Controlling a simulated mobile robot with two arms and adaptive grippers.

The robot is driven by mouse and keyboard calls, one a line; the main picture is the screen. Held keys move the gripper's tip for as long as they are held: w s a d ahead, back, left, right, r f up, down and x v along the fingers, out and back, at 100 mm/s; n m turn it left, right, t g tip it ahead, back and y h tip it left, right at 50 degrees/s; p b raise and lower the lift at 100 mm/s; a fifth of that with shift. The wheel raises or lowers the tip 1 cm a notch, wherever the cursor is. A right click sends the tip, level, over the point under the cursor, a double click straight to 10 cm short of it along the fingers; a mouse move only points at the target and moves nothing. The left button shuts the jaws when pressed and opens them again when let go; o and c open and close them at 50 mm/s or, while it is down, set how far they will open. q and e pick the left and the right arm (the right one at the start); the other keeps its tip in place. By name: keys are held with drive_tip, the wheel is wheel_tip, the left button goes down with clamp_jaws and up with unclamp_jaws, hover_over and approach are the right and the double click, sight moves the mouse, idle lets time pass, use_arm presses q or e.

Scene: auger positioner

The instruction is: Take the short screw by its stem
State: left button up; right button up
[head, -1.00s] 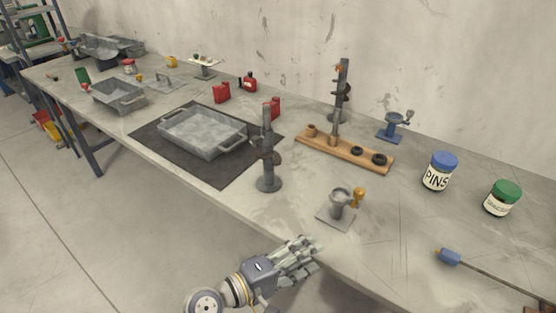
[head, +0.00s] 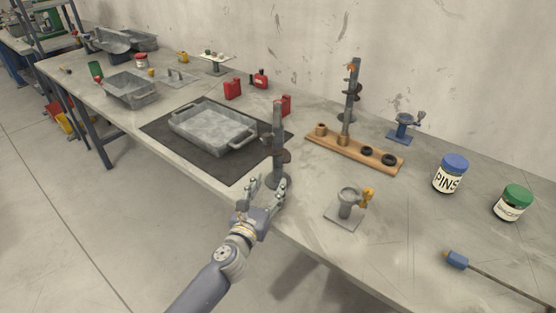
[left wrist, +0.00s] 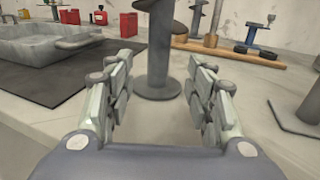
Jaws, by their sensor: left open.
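A grey screw (head: 278,145) with a spiral flight stands upright on a round foot near the table's front edge. In the left wrist view its stem (left wrist: 158,55) rises beyond and between my fingertips, with the foot (left wrist: 157,87) on the table. My right gripper is not in view.
A grey tray (head: 213,148) lies on a dark mat (head: 160,132) to the left. A small cup stand (head: 350,203) with an orange knob is close on the right. The wooden rack (head: 375,163) is behind. Jars (head: 450,175) stand farther right.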

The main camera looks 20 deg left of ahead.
sight(276, 169)
use_arm(q)
drive_tip(key=w, duration=0.3)
drive_tip(key=shift+w, duration=0.15)
drive_tip(key=shift+w+r, duration=0.1)
drive_tip(key=shift+w, duration=0.3)
drive_tip(key=w, duration=0.4)
drive_tip(key=shift+w+r, duration=0.1)
drive_tip(key=shift+w, duration=0.2)
clamp_jaws()
drive_tip(key=shift+r, duration=0.2)
